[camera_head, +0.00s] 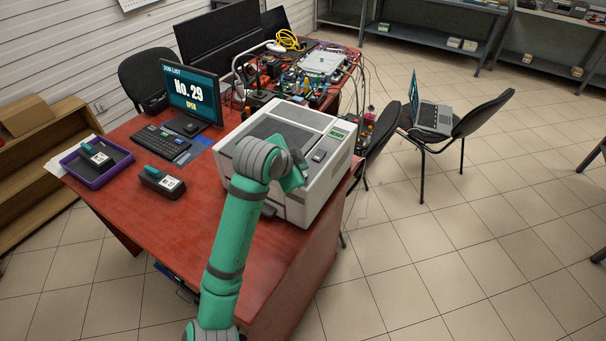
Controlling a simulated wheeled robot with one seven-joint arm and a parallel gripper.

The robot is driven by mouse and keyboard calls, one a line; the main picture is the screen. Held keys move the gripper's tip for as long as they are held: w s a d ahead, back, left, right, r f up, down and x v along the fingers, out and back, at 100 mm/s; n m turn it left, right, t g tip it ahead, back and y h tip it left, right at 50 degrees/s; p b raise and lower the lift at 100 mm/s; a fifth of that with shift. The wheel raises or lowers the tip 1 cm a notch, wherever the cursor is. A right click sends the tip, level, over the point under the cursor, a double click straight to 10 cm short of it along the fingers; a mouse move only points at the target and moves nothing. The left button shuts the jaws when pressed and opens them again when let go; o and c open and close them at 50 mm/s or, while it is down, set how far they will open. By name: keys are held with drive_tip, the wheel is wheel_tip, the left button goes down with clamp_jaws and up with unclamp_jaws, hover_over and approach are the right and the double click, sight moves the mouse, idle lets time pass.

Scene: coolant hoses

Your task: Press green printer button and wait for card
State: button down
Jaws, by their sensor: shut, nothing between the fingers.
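The white printer (246,127) stands on the red desk, with a small green display reading READY (338,133) at its right front corner. A dark grey square part (319,156) sits on its top just below the display. My green and grey arm reaches up from the bottom and bends over the printer's front. My gripper (303,160) is small and partly hidden by the wrist; it is shut and empty, at the printer's top right front. I cannot make out a green button, and I cannot tell whether the gripper touches the printer. No card shows.
The red desk (205,215) also holds a monitor reading No. 29 OPEN (192,95), a keyboard (161,142), a purple tray (92,176) and a dark device with a green top (161,183). Cluttered equipment (300,75) stands behind the printer. A chair (380,132) stands close at right.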

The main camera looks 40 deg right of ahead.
drive_tip(key=shift+f, duration=0.15)
idle(0.6)
drive_tip(key=shift+f, duration=0.25)
drive_tip(key=shift+f, duration=0.35)
idle(0.8)
drive_tip(key=shift+r, duration=0.75)
drive_tip(key=shift+r, duration=2.55)
